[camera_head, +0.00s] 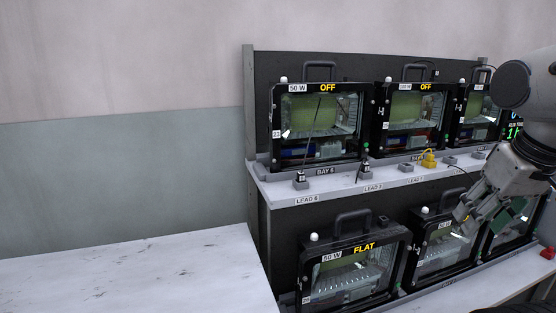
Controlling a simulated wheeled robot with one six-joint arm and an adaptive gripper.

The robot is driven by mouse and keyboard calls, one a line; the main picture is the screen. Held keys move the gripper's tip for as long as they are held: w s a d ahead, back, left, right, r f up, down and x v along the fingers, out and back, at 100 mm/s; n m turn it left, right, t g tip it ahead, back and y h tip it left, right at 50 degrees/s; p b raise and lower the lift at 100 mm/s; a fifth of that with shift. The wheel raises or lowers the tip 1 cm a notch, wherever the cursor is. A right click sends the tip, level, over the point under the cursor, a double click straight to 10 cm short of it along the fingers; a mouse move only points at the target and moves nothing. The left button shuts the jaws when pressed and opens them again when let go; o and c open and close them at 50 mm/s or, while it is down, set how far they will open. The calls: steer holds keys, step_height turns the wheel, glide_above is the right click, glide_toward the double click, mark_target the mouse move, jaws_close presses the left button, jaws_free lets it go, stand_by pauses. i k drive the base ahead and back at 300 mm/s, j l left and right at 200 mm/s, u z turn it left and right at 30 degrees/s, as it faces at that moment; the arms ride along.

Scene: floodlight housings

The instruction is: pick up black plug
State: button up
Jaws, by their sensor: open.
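A second black plug (366,169) stands further right, above the "LEAD 3" label. Which one the task means I cannot tell. My gripper (468,218) is at the right, in front of the lower row of lamps, pointing down and left. It is open, and I see nothing held in it. It is well apart from both plugs, to their right and lower in the picture.
Black floodlight housings (320,125) stand in two rows on a stepped rack. A yellow plug (428,159) sits on the upper shelf (335,187). A red item (548,253) lies at the lower right. A white worktop (130,280) at the left is bare.

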mark_target(365, 168)
steer(key=i+l+u, duration=0.15)
steer(key=l, duration=0.45)
steer(key=l+u, duration=0.1)
steer(key=l, duration=0.45)
steer(key=l+u, duration=0.15)
steer(key=l, duration=0.45)
steer(key=l+u, duration=0.15)
steer(key=l, duration=0.45)
steer(key=l+u, duration=0.15)
steer(key=l, duration=0.45)
steer(key=k+l+u, duration=0.1)
steer(key=l, duration=0.5)
steer(key=l+u, duration=0.15)
steer(key=l, duration=0.45)
steer(key=k+l+u, duration=0.15)
steer(key=l, duration=0.4)
